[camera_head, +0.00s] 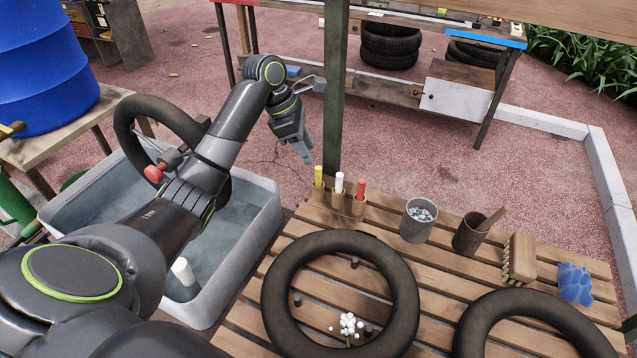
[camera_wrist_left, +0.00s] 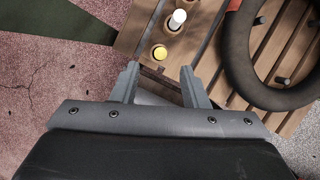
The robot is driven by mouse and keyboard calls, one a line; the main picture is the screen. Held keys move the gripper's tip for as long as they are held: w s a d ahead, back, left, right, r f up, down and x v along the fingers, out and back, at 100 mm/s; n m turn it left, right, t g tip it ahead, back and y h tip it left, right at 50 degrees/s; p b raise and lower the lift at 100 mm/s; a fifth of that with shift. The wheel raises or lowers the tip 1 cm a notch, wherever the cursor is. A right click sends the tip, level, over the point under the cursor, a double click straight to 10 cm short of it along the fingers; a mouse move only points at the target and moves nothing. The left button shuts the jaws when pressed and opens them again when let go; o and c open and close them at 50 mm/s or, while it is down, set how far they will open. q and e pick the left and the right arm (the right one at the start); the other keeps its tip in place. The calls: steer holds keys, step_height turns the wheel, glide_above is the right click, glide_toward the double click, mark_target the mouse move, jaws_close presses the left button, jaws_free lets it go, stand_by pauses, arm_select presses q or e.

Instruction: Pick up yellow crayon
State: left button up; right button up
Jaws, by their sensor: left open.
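The yellow crayon (camera_head: 318,176) stands upright in a small wooden holder (camera_head: 345,205) at the far left corner of the slatted table. A white crayon (camera_head: 339,182) and a red crayon (camera_head: 360,188) stand beside it in the same holder. My left gripper (camera_head: 308,160) is open and empty, above and just left of the yellow crayon in the head view. In the left wrist view the yellow crayon's top (camera_wrist_left: 160,53) lies ahead of the open fingers (camera_wrist_left: 160,72), roughly centred between them, not touching. The white crayon (camera_wrist_left: 177,19) is just beyond it. My right gripper is not in view.
A dark green post (camera_head: 335,90) rises right behind the holder. A metal cup (camera_head: 419,220), a brown cup (camera_head: 470,233), a brush (camera_head: 519,258) and a tire (camera_head: 283,265) are on the table. A grey tub (camera_head: 265,215) stands to the left.

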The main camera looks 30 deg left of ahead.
mark_target(316, 168)
arm_select(q)
steer(key=x, duration=0.8)
steer(key=shift+s+f, duration=0.1)
steer(key=shift+f, duration=0.05)
jaws_close()
